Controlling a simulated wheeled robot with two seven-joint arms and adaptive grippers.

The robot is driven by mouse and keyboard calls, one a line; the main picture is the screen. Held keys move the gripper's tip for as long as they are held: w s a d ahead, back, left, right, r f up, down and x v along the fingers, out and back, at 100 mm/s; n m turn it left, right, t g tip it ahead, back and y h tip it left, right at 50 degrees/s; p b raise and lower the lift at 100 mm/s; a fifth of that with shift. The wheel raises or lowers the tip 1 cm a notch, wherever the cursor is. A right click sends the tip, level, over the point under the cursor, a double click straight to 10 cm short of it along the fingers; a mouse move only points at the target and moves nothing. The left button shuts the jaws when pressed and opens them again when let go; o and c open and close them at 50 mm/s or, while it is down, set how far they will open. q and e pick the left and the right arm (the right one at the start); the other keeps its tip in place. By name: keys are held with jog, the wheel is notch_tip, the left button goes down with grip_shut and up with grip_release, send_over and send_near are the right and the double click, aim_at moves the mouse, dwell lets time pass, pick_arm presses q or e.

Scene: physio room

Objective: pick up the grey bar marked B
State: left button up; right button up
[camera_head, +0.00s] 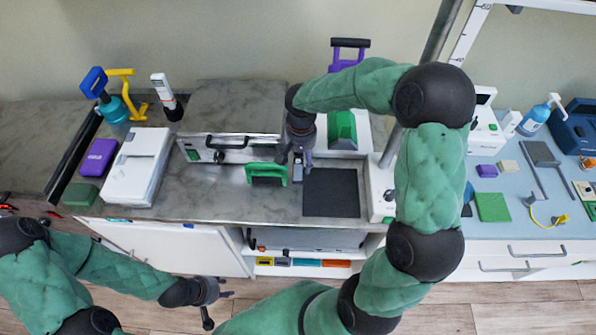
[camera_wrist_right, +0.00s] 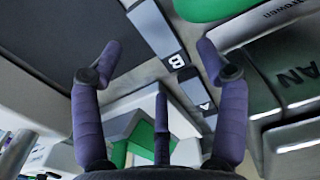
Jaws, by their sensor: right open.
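The grey bar marked B (camera_wrist_right: 152,28) lies on the counter in the right wrist view, its light B label towards the gripper. A second grey bar, marked A (camera_wrist_right: 197,92), lies close to it, nearer the gripper's palm. My right gripper (camera_wrist_right: 157,52) is open and empty, with its purple fingers spread on either side of bar B and apart from it. In the head view my right gripper (camera_head: 298,160) points down over the counter and hides most of the bars' spot. My left gripper (camera_head: 216,296) is open and empty, low in front of the counter.
A dark square mat (camera_head: 331,193) lies right of the right gripper. A green-handled block (camera_head: 267,173) stands just left of it. A grey case (camera_head: 228,148) and a white box (camera_head: 138,167) stand further left. A green item in a white holder (camera_head: 342,130) is behind.

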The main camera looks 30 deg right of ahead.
aim_at(301, 167)
notch_tip(301, 167, down, 4)
jog(key=shift+f+b, duration=0.1)
jog(key=shift+b, duration=0.45)
jog(key=c, duration=1.2)
